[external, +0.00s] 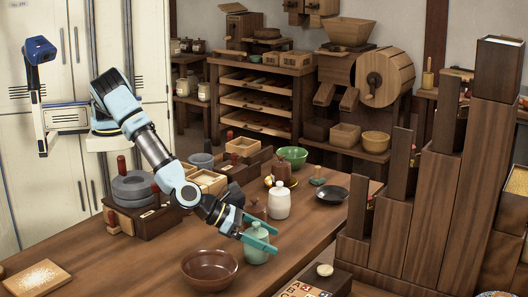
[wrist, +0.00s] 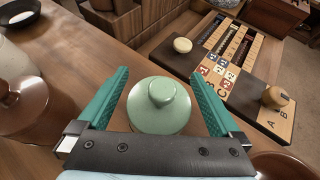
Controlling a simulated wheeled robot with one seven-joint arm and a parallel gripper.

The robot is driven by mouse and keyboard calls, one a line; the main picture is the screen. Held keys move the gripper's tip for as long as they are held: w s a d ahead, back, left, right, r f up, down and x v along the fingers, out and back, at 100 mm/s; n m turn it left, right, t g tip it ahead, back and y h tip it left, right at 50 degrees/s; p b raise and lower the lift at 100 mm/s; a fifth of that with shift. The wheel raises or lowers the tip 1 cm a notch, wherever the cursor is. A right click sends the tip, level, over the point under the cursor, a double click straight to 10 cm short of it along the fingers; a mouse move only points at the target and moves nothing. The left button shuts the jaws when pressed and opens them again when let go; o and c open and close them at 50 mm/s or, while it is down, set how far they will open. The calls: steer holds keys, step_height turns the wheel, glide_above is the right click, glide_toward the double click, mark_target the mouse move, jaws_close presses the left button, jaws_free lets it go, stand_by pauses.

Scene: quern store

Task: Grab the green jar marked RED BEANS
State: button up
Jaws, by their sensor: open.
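The green jar (external: 257,243) with a knobbed lid stands on the wooden table, between the brown bowl and the white jar in the external view. In the wrist view its round lid (wrist: 160,103) sits between my two teal fingers. No RED BEANS marking can be read in either view. My gripper (external: 268,238) is open, with its fingers on either side of the jar's upper part; I cannot tell whether they touch it. In the wrist view my gripper (wrist: 163,95) shows a gap to the lid on both sides. The jar's lower body is hidden from the wrist camera.
A brown bowl (external: 209,269) stands close in front of the jar. A brown lidded jar (external: 255,209) and a white jar (external: 280,201) stand behind it. A game box with letter tiles (wrist: 228,75) lies to the right. A black dish (external: 332,194) sits farther back.

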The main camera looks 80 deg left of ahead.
jaws_close()
stand_by(0.8)
steer(key=shift+r, duration=0.1)
